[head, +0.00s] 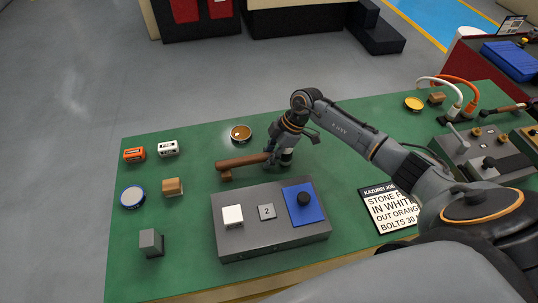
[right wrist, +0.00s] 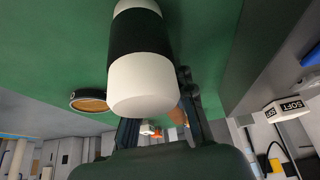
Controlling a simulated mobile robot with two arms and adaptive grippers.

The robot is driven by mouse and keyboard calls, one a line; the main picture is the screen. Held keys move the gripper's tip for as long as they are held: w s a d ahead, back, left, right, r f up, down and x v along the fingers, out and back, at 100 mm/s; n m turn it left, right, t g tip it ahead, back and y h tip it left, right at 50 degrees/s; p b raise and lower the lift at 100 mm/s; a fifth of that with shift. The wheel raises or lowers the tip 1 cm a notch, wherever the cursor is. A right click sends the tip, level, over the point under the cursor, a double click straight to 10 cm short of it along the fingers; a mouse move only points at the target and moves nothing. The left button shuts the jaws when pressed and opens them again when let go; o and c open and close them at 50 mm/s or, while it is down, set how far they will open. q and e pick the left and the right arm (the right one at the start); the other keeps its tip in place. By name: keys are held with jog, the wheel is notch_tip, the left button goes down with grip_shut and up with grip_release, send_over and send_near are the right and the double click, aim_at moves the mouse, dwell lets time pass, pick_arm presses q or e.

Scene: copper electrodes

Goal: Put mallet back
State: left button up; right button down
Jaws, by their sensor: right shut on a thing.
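The mallet has a brown handle (head: 243,161) and a black head with white ends, which fills the top of the right wrist view (right wrist: 142,85). In the head view the handle points left, over or on a small brown block (head: 226,175); I cannot tell whether they touch. My right gripper (head: 272,160) is shut on the mallet near its head, close above the green table behind the grey box. Its fingers show below the head in the right wrist view (right wrist: 160,128). The exact grip is partly hidden. My left gripper is not in view.
The grey box (head: 250,240) bears a white cube, a "2" tile and a blue pad with a black knob. A round tin (head: 241,133) stands behind the mallet. Several small blocks and a round dish (head: 132,197) stand left. A text sign (head: 390,209) lies right.

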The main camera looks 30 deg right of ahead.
jog(key=shift+f, duration=0.2)
jog(key=c, duration=0.6)
grip_release()
jog(key=shift+p+v, duration=2.55)
jog(key=shift+v, duration=0.45)
jog(key=shift+d, duration=0.1)
